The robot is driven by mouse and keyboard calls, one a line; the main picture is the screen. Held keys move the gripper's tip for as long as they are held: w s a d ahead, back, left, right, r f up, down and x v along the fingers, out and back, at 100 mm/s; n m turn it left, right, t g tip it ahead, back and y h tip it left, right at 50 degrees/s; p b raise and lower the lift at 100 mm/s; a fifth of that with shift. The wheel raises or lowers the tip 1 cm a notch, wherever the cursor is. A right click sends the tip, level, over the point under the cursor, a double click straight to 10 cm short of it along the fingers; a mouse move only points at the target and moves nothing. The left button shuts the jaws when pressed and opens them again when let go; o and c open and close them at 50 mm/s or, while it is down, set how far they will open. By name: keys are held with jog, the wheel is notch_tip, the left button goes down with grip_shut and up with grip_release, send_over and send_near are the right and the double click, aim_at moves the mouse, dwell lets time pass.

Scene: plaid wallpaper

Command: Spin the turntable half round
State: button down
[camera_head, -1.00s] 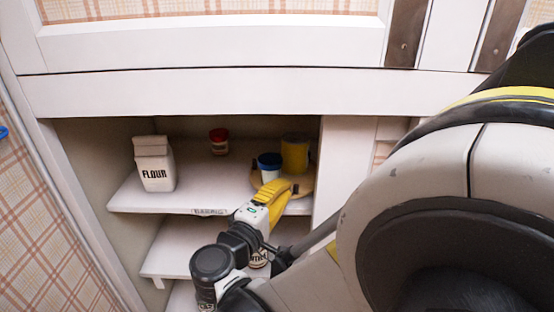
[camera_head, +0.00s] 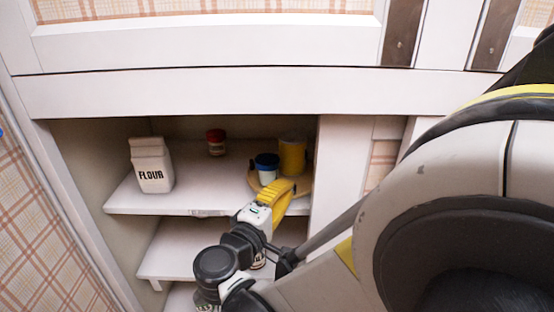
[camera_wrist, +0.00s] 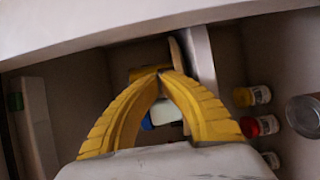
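The turntable (camera_head: 302,184) is a round tan wooden board at the right end of the upper shelf. A white jar with a blue lid (camera_head: 266,168) and a yellow canister (camera_head: 292,157) stand on it. My gripper (camera_head: 291,184) has yellow fingers and is at the turntable's front edge; contact is not clear. In the wrist view the fingertips (camera_wrist: 162,72) come together, with a thin tan edge of the turntable (camera_wrist: 177,56) beside them. The blue-lidded jar (camera_wrist: 166,112) shows partly between the fingers. My gripper hides part of the turntable's front.
A flour carton (camera_head: 152,165) stands at the left of the upper shelf (camera_head: 200,195), and a red-lidded jar (camera_head: 216,142) at the back. A white cabinet panel (camera_head: 340,165) closes in the right side. Several jars (camera_wrist: 262,126) show at the wrist view's right.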

aim_at(310, 183)
jog(key=shift+d, duration=0.5)
jog(key=shift+w+d+b, duration=0.15)
jog(key=shift+d+b, duration=0.1)
jog(key=shift+d, duration=0.45)
jog(key=shift+w+d+b, duration=0.15)
jog(key=shift+d+b, duration=0.05)
jog(key=shift+d, duration=0.45)
jog(key=shift+w+d, duration=0.2)
jog(key=shift+d, duration=0.25)
jog(key=shift+w+d, duration=0.45)
jog(key=shift+d, duration=0.25)
